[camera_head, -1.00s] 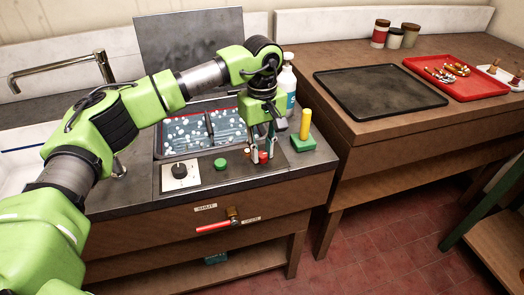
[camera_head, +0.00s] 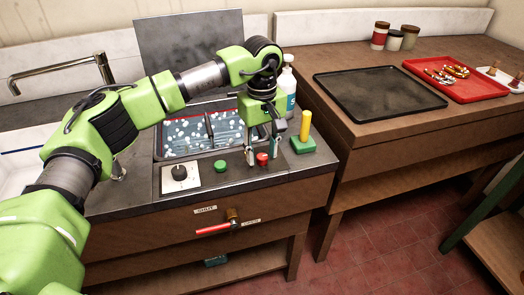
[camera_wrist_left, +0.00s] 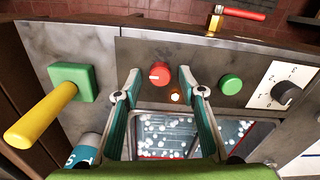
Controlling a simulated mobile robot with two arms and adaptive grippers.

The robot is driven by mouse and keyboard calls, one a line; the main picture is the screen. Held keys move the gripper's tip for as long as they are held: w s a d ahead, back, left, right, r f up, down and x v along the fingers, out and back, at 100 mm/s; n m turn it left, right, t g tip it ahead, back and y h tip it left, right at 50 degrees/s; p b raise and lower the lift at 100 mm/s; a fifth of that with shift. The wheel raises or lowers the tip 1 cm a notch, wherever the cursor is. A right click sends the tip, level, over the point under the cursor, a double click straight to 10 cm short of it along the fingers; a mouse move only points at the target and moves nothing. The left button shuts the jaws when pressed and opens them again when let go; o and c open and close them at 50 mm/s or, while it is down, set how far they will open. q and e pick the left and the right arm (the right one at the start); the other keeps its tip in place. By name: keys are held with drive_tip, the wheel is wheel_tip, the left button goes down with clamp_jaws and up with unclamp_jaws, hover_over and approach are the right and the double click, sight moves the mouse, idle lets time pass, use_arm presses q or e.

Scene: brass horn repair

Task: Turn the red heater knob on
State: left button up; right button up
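The red heater knob (camera_head: 262,159) sits on the dark front panel, between the green button and the green block. In the left wrist view the red knob (camera_wrist_left: 160,74) shows a small pale mark on its top. My left gripper (camera_head: 264,157) points down over the panel, open and empty. In the wrist view its fingertips (camera_wrist_left: 160,80) lie on either side of the knob, with gaps visible. My right gripper is not in view.
A green button (camera_head: 221,165) and a black dial (camera_head: 179,172) are left of the knob. A yellow handle on a green block (camera_head: 303,146) and a spray bottle (camera_head: 288,80) stand right. A bubbly bath (camera_head: 185,135) lies behind. A red valve lever (camera_head: 213,229) is on the front.

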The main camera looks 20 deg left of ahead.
sight(262, 155)
use_arm(q)
wheel_tip(262, 155, up, 12)
idle(0.4)
drive_tip(key=shift+f, duration=0.15)
